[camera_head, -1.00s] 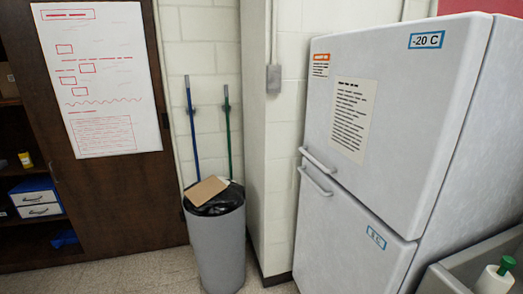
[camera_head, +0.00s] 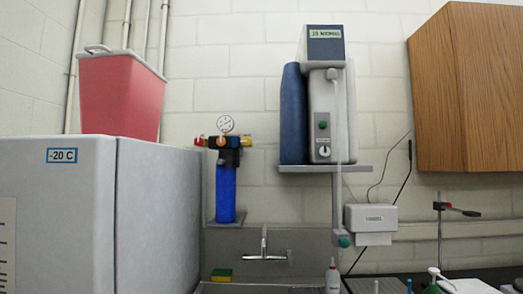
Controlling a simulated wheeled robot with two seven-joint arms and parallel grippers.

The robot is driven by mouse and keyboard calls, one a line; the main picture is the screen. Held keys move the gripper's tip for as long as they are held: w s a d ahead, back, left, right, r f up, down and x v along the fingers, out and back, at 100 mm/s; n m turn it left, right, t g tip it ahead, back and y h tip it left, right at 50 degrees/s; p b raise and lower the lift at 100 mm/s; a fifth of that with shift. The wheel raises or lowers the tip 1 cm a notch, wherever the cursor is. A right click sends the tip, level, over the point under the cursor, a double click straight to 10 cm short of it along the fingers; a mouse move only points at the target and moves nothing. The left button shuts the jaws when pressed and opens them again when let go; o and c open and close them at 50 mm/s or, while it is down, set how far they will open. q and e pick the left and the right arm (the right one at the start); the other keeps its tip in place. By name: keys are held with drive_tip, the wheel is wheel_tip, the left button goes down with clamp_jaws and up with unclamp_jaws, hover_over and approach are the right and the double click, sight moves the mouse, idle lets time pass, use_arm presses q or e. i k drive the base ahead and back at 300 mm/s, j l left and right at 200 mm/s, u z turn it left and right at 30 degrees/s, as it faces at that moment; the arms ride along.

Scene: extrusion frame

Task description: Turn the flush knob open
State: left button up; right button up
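A tall pale water unit (camera_head: 326,100) with a dark top label stands on a wall shelf in the middle right. Its front has a green button (camera_head: 322,125) and, below it, a round knob (camera_head: 323,151) with a dark marking. This looks like the flush knob, but its label is too small to read and I cannot tell how far it is turned. A white hose (camera_head: 338,110) hangs down the unit's right side to a green-tipped nozzle (camera_head: 343,240). Neither of my grippers is in view.
A white freezer (camera_head: 85,215) fills the left, with a red bin (camera_head: 121,95) on top. A blue filter (camera_head: 226,190) with a gauge is on the wall. Below are a sink faucet (camera_head: 264,250) and bottles. A wooden cabinet (camera_head: 470,90) hangs at right.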

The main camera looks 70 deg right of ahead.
sight(325, 151)
drive_tip(key=z, duration=2.75)
